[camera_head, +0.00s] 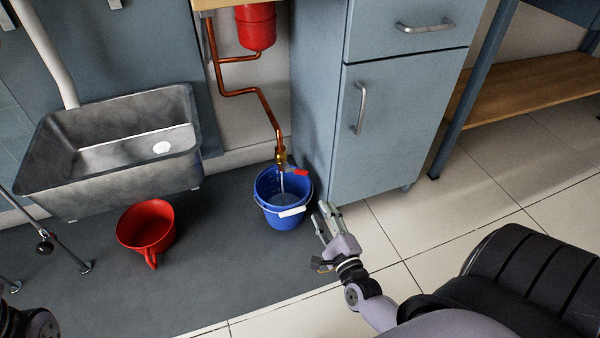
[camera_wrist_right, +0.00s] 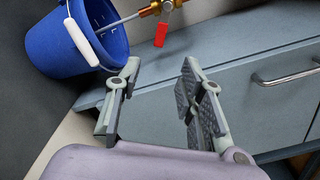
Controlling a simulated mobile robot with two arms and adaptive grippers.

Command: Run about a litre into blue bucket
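The blue bucket (camera_head: 275,213) stands upright on the dark mat under a brass tap (camera_head: 281,156). A thin stream of water (camera_head: 282,183) runs from the tap into it, and water shows low inside. The tap's red lever (camera_head: 299,172) sticks out to the right. The wrist view shows the bucket (camera_wrist_right: 62,45), the stream (camera_wrist_right: 122,21) and the lever (camera_wrist_right: 161,34). My right gripper (camera_head: 323,218) is right of the bucket, apart from bucket and lever. In the wrist view its fingers (camera_wrist_right: 158,95) are spread with nothing between them. My left gripper is out of view.
A red jug (camera_head: 146,226) stands on the mat left of the bucket. A grey sink (camera_head: 110,160) is at the left. A blue-grey cabinet (camera_head: 395,125) stands close behind my right gripper. Open tiled floor lies to the right.

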